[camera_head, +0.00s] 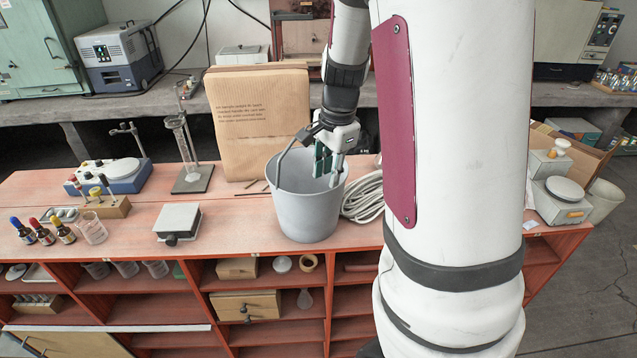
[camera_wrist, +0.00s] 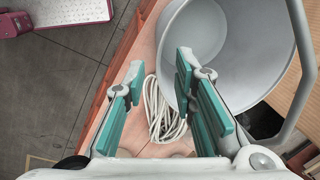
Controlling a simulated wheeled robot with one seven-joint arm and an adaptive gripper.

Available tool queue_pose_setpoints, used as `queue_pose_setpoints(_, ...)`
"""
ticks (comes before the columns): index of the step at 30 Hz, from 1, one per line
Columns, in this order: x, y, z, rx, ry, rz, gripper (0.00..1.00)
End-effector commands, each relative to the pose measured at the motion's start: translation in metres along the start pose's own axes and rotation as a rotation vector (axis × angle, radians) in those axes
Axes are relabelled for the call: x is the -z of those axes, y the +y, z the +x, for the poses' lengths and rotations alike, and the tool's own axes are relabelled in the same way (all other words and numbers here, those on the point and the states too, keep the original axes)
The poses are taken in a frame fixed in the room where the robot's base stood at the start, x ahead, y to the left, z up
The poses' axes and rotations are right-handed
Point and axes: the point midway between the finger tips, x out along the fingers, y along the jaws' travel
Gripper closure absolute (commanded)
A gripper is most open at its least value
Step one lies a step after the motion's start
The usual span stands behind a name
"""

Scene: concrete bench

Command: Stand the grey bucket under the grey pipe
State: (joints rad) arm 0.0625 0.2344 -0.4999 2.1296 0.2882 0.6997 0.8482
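The grey bucket (camera_head: 306,213) stands upright on the red wooden bench, its open mouth up. It fills the upper right of the wrist view (camera_wrist: 270,40), with its curved handle (camera_wrist: 304,65) raised at the right. My gripper (camera_head: 329,172) is over the right part of the bucket's mouth, pointing down. Its green-padded fingers are apart with a gap between them (camera_wrist: 158,75). In the wrist view the bucket's near rim shows in that gap; the right finger overlaps the bucket and the left finger lies outside its outline. I cannot tell whether they touch. I cannot make out a grey pipe.
A coiled pale hose (camera_head: 364,196) lies right beside the bucket. A brown paper sack (camera_head: 258,115) stands behind it. A small grey-topped device (camera_head: 178,221) and a stand with a glass cylinder (camera_head: 191,175) are left. The bench's front edge is close to the bucket.

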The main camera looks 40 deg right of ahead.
Motion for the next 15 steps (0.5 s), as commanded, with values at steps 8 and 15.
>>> queue_pose_setpoints(8, -0.08, 0.017, -0.075, 0.131, -0.046, -0.464, 0.75)
queue_pose_setpoints(15, -0.142, 0.063, -0.134, 0.236, 0.018, -0.961, 0.75)
